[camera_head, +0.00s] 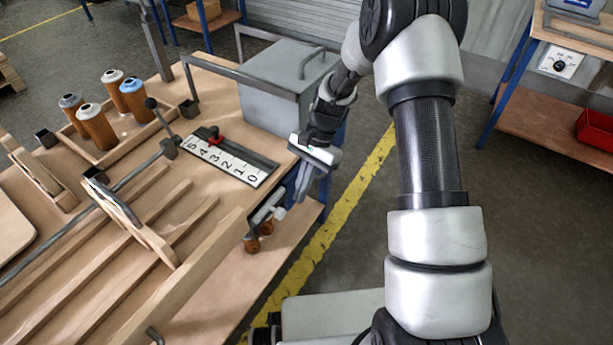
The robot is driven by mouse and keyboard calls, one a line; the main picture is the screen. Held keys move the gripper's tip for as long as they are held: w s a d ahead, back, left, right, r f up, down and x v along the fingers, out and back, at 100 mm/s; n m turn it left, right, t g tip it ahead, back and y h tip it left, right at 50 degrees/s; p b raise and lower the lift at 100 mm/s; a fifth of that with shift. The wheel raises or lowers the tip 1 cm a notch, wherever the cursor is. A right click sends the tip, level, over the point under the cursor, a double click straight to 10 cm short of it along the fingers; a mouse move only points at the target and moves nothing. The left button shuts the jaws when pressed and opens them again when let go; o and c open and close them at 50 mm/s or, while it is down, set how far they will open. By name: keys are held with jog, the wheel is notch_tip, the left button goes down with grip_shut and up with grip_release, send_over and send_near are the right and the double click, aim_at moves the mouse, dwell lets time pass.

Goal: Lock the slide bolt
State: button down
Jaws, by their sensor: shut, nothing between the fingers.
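A long grey rod (135,176) with an upright black-knobbed lever (152,104) also runs across the table, well left of my gripper.
A numbered scale with a red slider (215,140) lies on the table, with a grey handled box (285,80) behind it. Several brown cartridges (98,126) stand in a wooden tray at the left. Open floor lies right.

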aim_at(280, 216)
jog(key=shift+s+a+r, duration=0.2)
jog(key=shift+s+a, duration=0.5)
jog(key=shift+s+a+r, duration=0.2)
jog(key=shift+s+a, duration=0.45)
jog(key=shift+s, duration=0.05)
jog(key=s+a, duration=0.2)
jog(key=s, duration=0.1)
jog(key=shift+s+a, duration=0.25)
jog(key=shift+a, duration=0.15)
jog(key=shift+s+a, duration=0.1)
jog(key=shift+s, duration=0.1)
